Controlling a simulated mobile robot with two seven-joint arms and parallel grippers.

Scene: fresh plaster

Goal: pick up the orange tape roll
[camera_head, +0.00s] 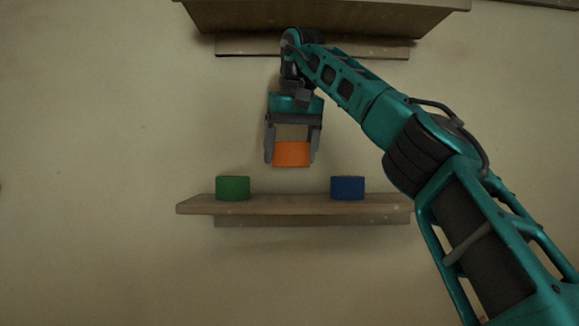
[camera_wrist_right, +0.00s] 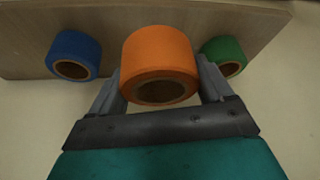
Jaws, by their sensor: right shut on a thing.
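The orange tape roll (camera_head: 292,154) is between the fingers of my right gripper (camera_head: 292,158) in the head view, above the lower wooden shelf with a gap of wall below it. My right gripper is shut on it, with one finger on each side. In the right wrist view the orange roll (camera_wrist_right: 160,62) fills the space between the fingers (camera_wrist_right: 160,80), and its hollow core shows. My left gripper is not in view.
A green tape roll (camera_head: 233,188) and a blue tape roll (camera_head: 347,188) stand apart on the lower wooden shelf (camera_head: 285,206). The shelf between them is bare. Another wooden shelf (camera_head: 320,18) juts out above my right gripper.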

